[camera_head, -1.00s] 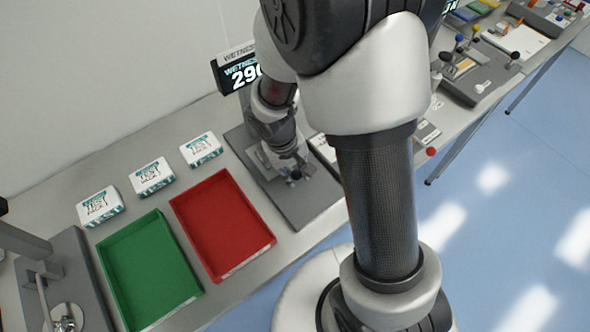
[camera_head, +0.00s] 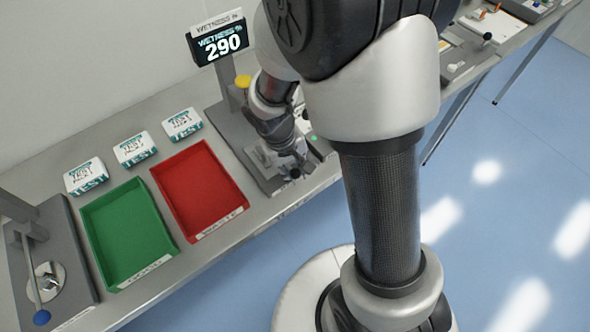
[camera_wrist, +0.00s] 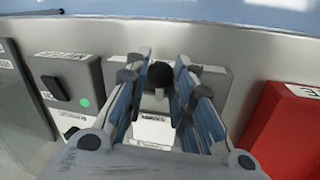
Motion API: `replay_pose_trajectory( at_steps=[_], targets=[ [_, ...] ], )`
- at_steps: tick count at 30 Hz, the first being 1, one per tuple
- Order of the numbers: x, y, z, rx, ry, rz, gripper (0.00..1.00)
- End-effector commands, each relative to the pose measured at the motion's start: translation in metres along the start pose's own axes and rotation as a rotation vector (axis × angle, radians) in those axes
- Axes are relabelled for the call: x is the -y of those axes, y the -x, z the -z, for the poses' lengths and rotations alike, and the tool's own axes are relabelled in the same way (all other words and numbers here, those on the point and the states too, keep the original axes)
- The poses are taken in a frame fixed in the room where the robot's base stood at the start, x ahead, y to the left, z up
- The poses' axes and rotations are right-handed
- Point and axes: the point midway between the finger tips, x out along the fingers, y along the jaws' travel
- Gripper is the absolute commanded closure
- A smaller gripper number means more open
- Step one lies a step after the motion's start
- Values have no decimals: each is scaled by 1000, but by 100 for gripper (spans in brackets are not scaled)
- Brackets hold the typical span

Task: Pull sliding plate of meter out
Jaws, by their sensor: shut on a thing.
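The wetness meter (camera_head: 220,43) stands on the table left of my arm, with its display reading 290. Its grey base (camera_head: 231,124) lies below the display. My gripper (camera_head: 288,163) is low over the front part of this base, partly hidden by its own wrist. In the wrist view my gripper (camera_wrist: 162,82) is shut on the black round knob (camera_wrist: 160,74), one finger on each side. The sliding plate (camera_wrist: 155,131) is pale and shows between the fingers. Much of it is hidden by them.
A red tray (camera_head: 243,208) and a green tray (camera_head: 172,258) lie left of the meter, with several white test packs (camera_head: 134,149) behind them. Blue floor is open beyond the table's front edge.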

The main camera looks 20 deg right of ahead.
Motion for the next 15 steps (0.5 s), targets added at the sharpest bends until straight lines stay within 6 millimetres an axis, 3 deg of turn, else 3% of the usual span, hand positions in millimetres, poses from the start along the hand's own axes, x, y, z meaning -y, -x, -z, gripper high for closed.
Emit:
replay_pose_trajectory(
  at_steps=[2,3,12,15],
  targets=[
    [0,0,-1,2,0,-1,100],
    [0,0,-1,3,0,-1,76],
    [0,0,-1,2,0,0,56],
    [0,0,0,2,0,0,56]
  ],
)
